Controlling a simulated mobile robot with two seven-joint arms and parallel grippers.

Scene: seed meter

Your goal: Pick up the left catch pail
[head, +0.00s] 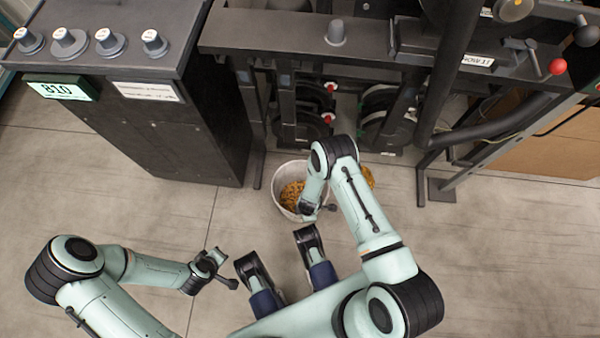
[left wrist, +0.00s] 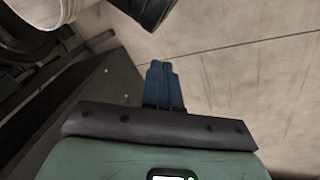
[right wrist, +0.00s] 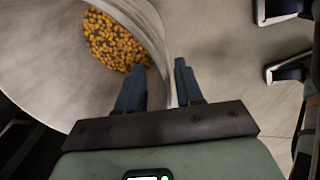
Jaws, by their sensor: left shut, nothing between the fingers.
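The left catch pail (head: 277,203) is a pale round pail with yellow-orange grain in it. It stands on the floor in front of the machine. My right gripper (head: 322,208) is at its near right rim. In the right wrist view the pail wall (right wrist: 152,28) runs between the two fingers (right wrist: 163,85); they stand apart, one inside and one outside the pail. My left gripper (head: 228,283) is shut and empty, low and left of the pail. Its closed fingers show in the left wrist view (left wrist: 164,80), with a pale pail edge (left wrist: 35,14) at top left.
A dark cabinet (head: 170,140) with several knobs and an "810" display (head: 62,91) stands at left. The machine frame (head: 290,35) overhangs behind the pail. More yellow grain (head: 369,177) shows partly behind my right arm. The floor (head: 500,250) at right is clear.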

